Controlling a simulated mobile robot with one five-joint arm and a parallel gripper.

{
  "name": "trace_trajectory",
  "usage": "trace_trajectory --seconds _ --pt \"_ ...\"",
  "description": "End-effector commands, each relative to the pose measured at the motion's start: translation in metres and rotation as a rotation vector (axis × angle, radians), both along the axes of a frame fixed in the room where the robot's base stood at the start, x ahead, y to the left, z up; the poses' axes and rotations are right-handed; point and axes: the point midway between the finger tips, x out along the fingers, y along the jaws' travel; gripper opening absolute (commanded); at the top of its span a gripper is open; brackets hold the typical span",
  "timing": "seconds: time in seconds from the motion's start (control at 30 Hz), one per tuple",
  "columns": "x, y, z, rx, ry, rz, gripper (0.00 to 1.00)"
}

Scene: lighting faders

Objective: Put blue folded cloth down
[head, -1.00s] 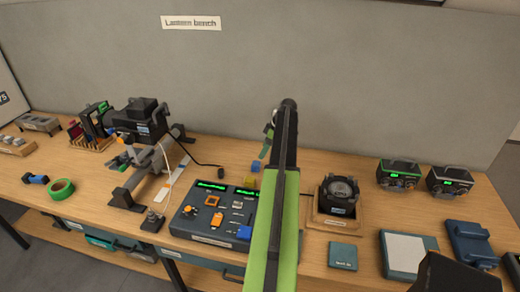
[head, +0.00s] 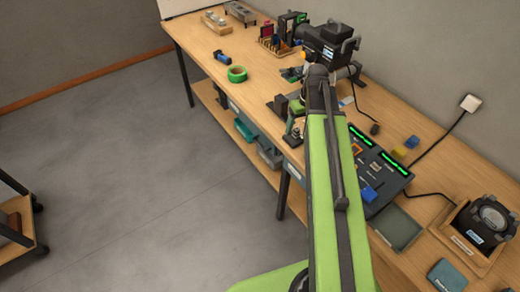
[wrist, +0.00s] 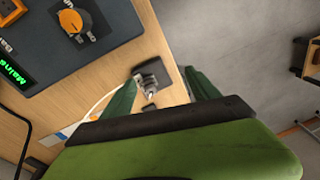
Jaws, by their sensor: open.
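My gripper (head: 293,128) hangs by the bench's front edge, left of the panel. In the wrist view its two green fingers (wrist: 160,95) are spread with nothing held between them. A small grey and black device (wrist: 151,76) shows beyond the fingers on the bench edge. The panel, with an orange knob (wrist: 71,20), is at the upper left there. My arm hides part of the panel.
Green tape (head: 237,73) lies farther left. Open floor (head: 150,180) fills the left.

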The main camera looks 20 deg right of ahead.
Motion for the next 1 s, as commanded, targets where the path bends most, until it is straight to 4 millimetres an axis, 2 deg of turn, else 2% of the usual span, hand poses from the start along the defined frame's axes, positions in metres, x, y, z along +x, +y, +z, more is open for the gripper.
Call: trace_trajectory --seconds 0.03,0.1,0.2,0.3,0.4,0.6,0.7,0.83,1.0 --pt "-0.016 0.057 -0.001 -0.021 0.02 -0.003 0.7" --pt "-0.031 0.111 -0.001 -0.051 0.041 -0.032 0.7" --pt "-0.049 0.162 -0.002 -0.087 0.055 -0.068 0.7" --pt "-0.06 0.19 -0.002 -0.106 0.058 -0.091 0.7" --pt "-0.062 0.199 -0.002 -0.112 0.058 -0.102 0.7" --pt "-0.06 0.198 -0.003 -0.111 0.059 -0.104 0.7" --pt "-0.06 0.198 -0.011 -0.111 0.059 -0.104 0.7" --pt "-0.06 0.197 0.005 -0.11 0.059 -0.103 0.7" --pt "-0.06 0.197 0.048 -0.11 0.059 -0.103 0.7"
